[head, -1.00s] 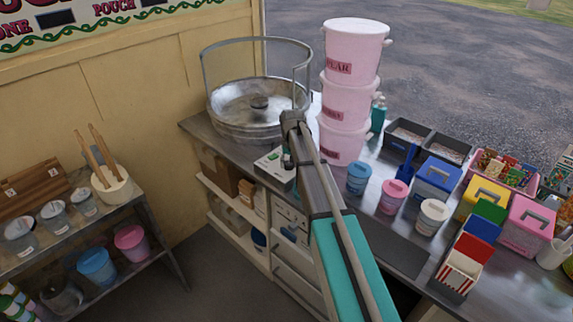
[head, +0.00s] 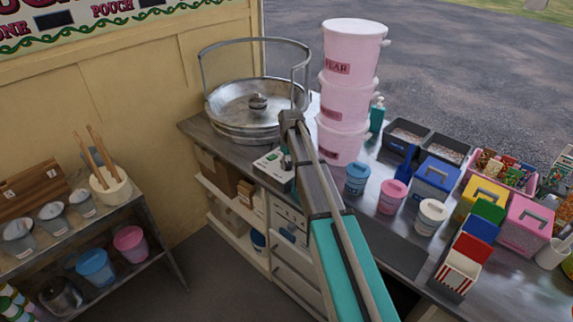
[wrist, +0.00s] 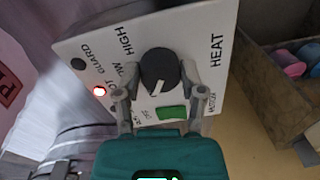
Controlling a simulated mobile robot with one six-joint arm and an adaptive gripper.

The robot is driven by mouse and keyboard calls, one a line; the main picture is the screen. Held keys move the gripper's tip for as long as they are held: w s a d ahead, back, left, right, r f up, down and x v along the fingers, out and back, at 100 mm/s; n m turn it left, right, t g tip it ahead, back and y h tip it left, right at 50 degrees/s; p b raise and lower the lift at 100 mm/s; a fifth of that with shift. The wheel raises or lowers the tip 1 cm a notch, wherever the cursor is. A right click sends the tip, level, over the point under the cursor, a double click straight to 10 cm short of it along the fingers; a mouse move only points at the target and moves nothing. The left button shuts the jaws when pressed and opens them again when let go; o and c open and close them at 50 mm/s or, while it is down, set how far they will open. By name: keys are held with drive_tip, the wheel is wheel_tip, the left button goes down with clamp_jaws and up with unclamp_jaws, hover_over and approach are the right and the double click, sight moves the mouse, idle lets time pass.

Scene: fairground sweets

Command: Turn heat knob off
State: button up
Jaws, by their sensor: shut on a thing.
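A black round heat knob (wrist: 160,70) with a white pointer mark sits on a pale control panel (wrist: 85,60) lettered HEAT, HIGH and LOW. The pointer is turned toward the bottom of the wrist picture, near the OFF lettering. My gripper (wrist: 160,86) has a finger on each side of the knob and is closed on it. A red light (wrist: 99,91) glows on the panel and a green switch (wrist: 171,112) lies below the knob. In the head view the control box (head: 271,168) stands at the counter's front edge, partly hidden by my gripper (head: 288,160).
A metal floss bowl (head: 230,120) with a wire guard stands behind the box. Stacked pink tubs (head: 344,100) rise close to the right of my arm. Small blue and pink pots (head: 393,196) stand on the counter. A side shelf (head: 150,210) is at left.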

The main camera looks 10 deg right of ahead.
drive_tip(key=shift+w, duration=0.25)
drive_tip(key=o, duration=1.2)
drive_tip(key=shift+c, duration=0.2)
drive_tip(key=shift+s, duration=0.15)
drive_tip(key=shift+r, duration=0.1)
